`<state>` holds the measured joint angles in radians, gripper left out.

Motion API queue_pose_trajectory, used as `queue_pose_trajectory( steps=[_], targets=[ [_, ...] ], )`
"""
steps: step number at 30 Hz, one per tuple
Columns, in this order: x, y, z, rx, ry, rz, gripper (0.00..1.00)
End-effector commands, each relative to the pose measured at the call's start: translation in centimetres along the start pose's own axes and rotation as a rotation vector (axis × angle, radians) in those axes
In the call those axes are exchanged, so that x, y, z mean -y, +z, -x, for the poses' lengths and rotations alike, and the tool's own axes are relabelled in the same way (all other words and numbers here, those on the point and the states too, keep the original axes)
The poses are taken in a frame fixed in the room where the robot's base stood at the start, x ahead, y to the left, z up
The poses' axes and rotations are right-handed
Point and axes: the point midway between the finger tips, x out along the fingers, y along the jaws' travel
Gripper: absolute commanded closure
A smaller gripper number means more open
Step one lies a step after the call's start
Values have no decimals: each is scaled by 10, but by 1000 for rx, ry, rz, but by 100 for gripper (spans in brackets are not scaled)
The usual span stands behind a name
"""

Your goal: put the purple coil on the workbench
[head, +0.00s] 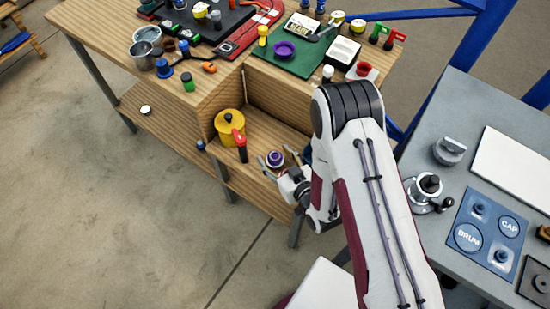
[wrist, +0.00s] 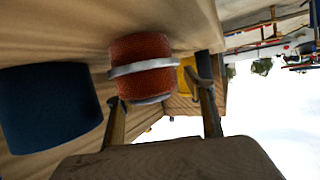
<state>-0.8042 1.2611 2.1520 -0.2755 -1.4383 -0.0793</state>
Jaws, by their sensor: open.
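A small purple round thing with a pale band (head: 275,159), which looks like the purple coil, sits on the lower shelf of the wooden workbench (head: 105,35). My gripper (head: 281,164) is open, low over that shelf, with its fingers close around the purple thing. I cannot tell if they touch it. The wrist view shows the open fingers (wrist: 163,115) and a rust-red ribbed cylinder with a grey band (wrist: 142,50) near the left finger. I cannot tell whether this is the same thing.
A yellow pot (head: 229,125) and a red-handled tool (head: 239,142) stand left of my gripper. A dark blue cylinder (wrist: 48,105) is close in the wrist view. The upper bench top is crowded, including a purple dish (head: 284,50). A grey table (head: 440,105) stands right.

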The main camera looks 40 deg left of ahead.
Motion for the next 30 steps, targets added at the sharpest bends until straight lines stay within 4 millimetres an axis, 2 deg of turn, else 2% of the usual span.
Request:
queue_pose_trajectory(
  steps=[5, 19, 20, 24, 25, 28, 30],
  targets=[
    [0, 0, -6, -1, 1, 0, 48],
    [0, 0, -6, 0, 0, 0, 48],
    [0, 0, -6, 0, 0, 0, 53],
    [0, 0, -6, 0, 0, 0, 89],
    [0, 0, -6, 0, 0, -1, 93],
    [0, 0, -6, 0, 0, 0, 93],
    [0, 0, -6, 1, 0, -1, 97]
  ],
)
